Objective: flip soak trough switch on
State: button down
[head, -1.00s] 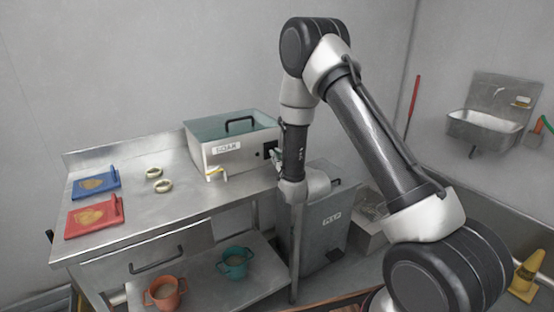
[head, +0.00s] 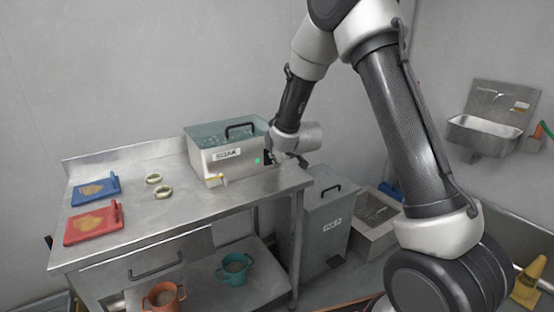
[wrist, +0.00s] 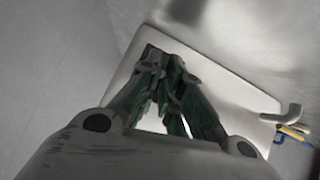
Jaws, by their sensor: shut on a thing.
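The soak trough (head: 203,162) is a steel box with a glassy teal lid, a black handle and a label, at the back right of the table. A small green light (head: 257,161) glows on its front, toward the right end. The dark switch (head: 266,145) is partly hidden behind my gripper. My gripper (head: 273,156) is at the trough's front right end, by the switch. In the wrist view, the fingers (wrist: 162,62) come together against the pale trough front (wrist: 225,92), shut at the switch, which they largely hide.
A tap (wrist: 290,117) sticks out of the trough front. A blue board (head: 96,188), a red board (head: 92,224) and two rings (head: 163,192) lie on the table. A grey bin (head: 325,225) stands right of the table.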

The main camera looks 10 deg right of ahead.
dwell(0.4)
jog(key=c, duration=1.6)
grip_release()
jog(key=shift+r, duration=0.1)
jog(key=v, duration=1.2)
